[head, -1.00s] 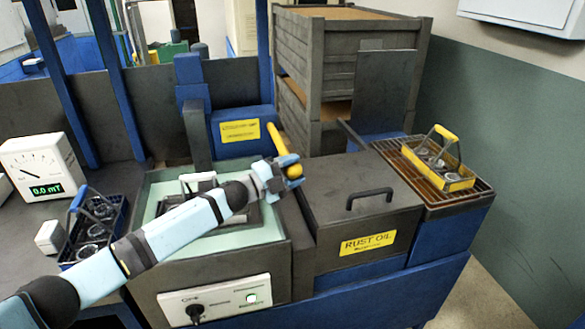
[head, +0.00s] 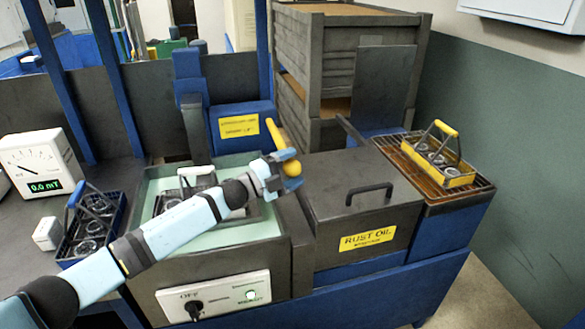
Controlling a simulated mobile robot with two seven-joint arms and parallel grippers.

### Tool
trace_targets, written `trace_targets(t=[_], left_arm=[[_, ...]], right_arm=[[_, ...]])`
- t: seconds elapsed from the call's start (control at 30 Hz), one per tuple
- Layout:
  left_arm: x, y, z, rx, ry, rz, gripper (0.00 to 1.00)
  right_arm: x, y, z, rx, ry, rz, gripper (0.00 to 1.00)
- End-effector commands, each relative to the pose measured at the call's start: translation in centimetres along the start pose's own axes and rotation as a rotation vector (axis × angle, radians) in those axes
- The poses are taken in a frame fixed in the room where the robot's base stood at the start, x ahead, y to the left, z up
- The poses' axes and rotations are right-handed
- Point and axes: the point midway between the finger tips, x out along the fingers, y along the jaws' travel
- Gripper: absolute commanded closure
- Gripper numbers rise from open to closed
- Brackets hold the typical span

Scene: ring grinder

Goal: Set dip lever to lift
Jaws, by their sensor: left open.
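The dip lever is a yellow bar (head: 275,135) with a round yellow knob (head: 292,168) at its near end, slanting down toward me from a blue housing (head: 240,126). My left gripper (head: 283,168) is open at the knob, with its fingers close beside it. Whether they touch it I cannot tell. My left forearm crosses the tank (head: 250,236) of pale green liquid left of the lever. In the tank a basket with a white handle (head: 197,172) shows partly behind my arm. My right gripper is not in view.
A lidded box marked RUST OIL (head: 325,185) stands right of the lever. A yellow-handled basket (head: 455,172) sits on a rack beyond it. A blue-handled basket (head: 118,215) and a meter (head: 42,165) stand left of the tank. A control panel (head: 226,297) is on the tank's front.

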Motion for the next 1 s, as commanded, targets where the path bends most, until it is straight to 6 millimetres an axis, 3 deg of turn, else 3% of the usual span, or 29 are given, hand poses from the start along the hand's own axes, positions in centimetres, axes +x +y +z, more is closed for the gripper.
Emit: trace_targets(t=[0.4,0.77,0.8,0.9,1.0], left_arm=[[-6.3,0.1,0.1,0.000,-0.002,0.001,0.24],[-7.2,0.0,0.0,0.000,0.000,0.000,0.24],[-7.2,0.0,0.0,0.000,0.000,0.000,0.27],[-7.1,-0.5,-0.1,0.000,0.000,0.000,0.50],[-6.8,-2.2,-0.5,0.000,0.000,0.000,0.73]], right_arm=[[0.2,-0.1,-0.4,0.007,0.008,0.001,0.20],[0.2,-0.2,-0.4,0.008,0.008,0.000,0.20],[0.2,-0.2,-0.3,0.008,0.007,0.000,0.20],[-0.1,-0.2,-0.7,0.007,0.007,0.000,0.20],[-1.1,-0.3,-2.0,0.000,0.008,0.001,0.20]])
